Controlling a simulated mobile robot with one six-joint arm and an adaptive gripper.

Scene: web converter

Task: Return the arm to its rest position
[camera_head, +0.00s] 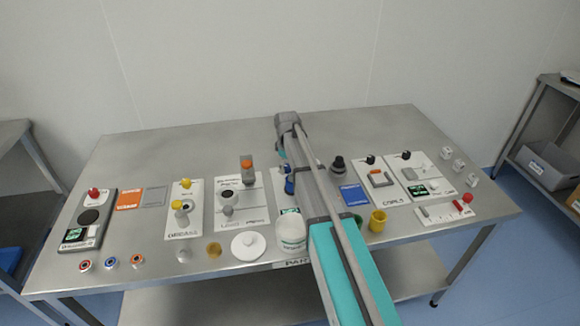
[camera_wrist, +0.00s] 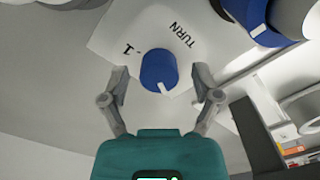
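My arm (camera_head: 318,190) reaches from the bottom of the head view up over the middle of the table. My gripper (camera_wrist: 159,72) is open in the wrist view, its two grey fingers spread apart with nothing held. A blue knob (camera_wrist: 158,72) with a white mark shows between the fingers, on a white panel (camera_wrist: 110,35) lettered "TURN". I cannot tell how far the fingertips are from the knob. In the head view the arm hides the gripper and much of that panel; blue parts (camera_head: 289,186) show beside the arm.
The steel table (camera_head: 220,140) carries several control panels on both sides of my arm. A white jar (camera_head: 291,234), a white lid (camera_head: 248,245) and a yellow cup (camera_head: 377,221) stand close to the arm. The table's back strip is mostly clear.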

